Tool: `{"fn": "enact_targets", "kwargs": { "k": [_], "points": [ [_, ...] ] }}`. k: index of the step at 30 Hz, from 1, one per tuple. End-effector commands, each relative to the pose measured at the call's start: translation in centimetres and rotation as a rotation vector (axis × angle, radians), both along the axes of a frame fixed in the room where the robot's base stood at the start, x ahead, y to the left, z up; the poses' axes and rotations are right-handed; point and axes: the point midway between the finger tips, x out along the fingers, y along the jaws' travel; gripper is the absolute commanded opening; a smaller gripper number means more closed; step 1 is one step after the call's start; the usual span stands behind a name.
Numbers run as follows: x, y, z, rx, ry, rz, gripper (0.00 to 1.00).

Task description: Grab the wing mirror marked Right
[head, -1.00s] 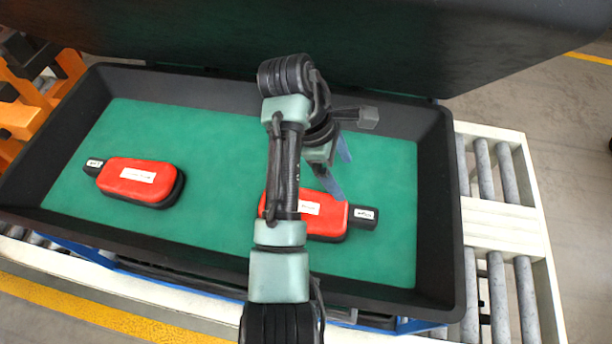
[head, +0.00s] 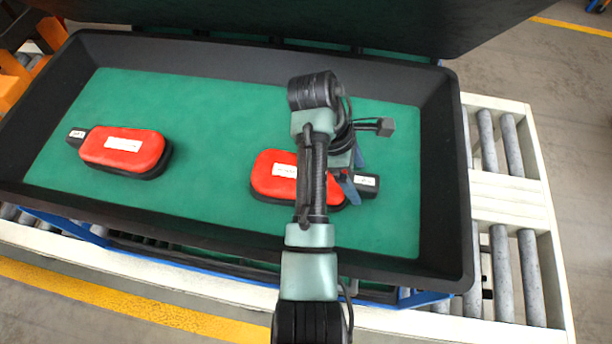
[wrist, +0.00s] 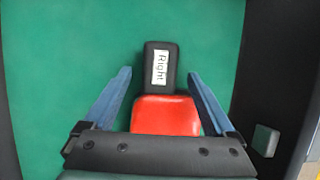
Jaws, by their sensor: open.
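The wing mirror marked Right (head: 275,172) has a red shell and a black stub end, and lies in the right half of the tray. My arm hides part of it in the head view. In the wrist view its black end with a white "Right" label (wrist: 161,68) points away from me, and its red shell (wrist: 165,114) sits between my fingers. My gripper (wrist: 160,85) is open, with one blue finger on each side of the mirror and visible gaps. In the head view my gripper (head: 354,178) is over the mirror's right end.
A second red and black mirror (head: 125,150) lies in the left half of the tray. The black-walled tray (head: 447,200) has a green floor, with free room between the mirrors. A roller conveyor (head: 505,190) is at the right. A dark lid rises behind.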

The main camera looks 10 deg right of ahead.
Motion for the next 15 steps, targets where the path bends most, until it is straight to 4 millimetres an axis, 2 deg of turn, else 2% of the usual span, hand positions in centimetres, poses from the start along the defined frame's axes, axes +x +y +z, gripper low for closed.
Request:
{"fn": "enact_targets", "kwargs": {
  "k": [4, 11, 15],
  "points": [
    [-0.1, -0.5, -1.2, 0.001, 0.000, 0.000, 0.90],
    [-0.1, -0.6, -1.5, 0.001, -0.001, 0.000, 0.90],
    [-0.1, -0.6, -1.5, 0.001, -0.001, 0.000, 0.68]
  ]
}}
